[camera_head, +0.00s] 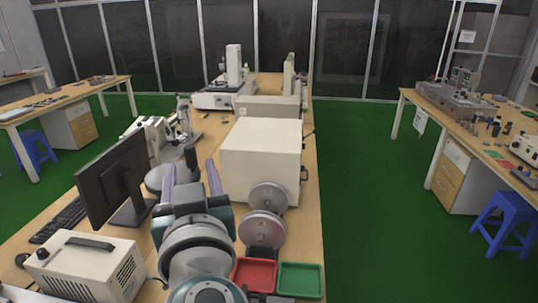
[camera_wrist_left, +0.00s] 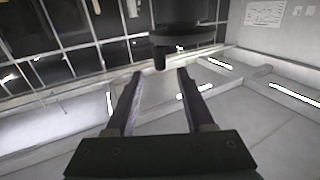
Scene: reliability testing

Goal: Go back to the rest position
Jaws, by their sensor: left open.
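My left gripper (camera_head: 191,178) is raised over the middle of the wooden bench (camera_head: 310,230), in front of the white box-shaped machine and beside the monitor. Its two purple-grey fingers point up and away from me, spread apart with nothing between them. In the left wrist view the same open fingers (camera_wrist_left: 158,95) show against the ceiling and wall panels, with a dark cylindrical part beyond them that I cannot identify. My right gripper is not in view.
A white box machine (camera_head: 262,158) and two round discs (camera_head: 264,229) stand right of my arm. A red tray (camera_head: 254,274) and a green tray (camera_head: 300,280) lie at the near edge. A monitor (camera_head: 113,178) and a beige instrument (camera_head: 85,267) stand left. Green floor (camera_head: 370,200) is clear at right.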

